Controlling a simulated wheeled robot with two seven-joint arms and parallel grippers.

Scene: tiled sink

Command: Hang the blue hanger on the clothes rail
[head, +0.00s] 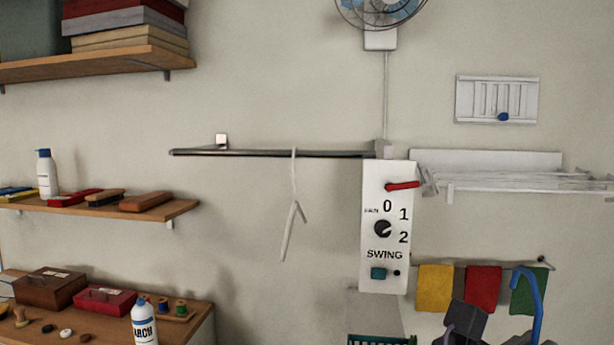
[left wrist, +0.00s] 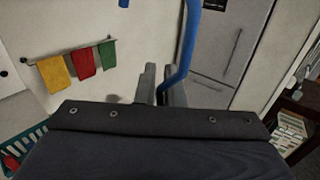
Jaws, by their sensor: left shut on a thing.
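The blue hanger shows as a bent blue bar at the lower right of the head view (head: 537,300), cut off by the bottom edge. It also shows in the left wrist view (left wrist: 190,40), running down between the fingertips. My left gripper (left wrist: 163,88) is shut on it; in the head view a dark grey part of this gripper (head: 467,322) shows beside the blue bar. The clothes rail (head: 250,153) is a dark horizontal bar on the wall, up and left of the hanger and apart from it. My right gripper is not in view.
A white hanger (head: 292,215) hangs from the rail. A white fan control panel (head: 385,260) stands right of the rail's end, with a white rack (head: 500,180) beyond. Yellow, red and green cloths (head: 483,288) hang below. The rail's left half is bare.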

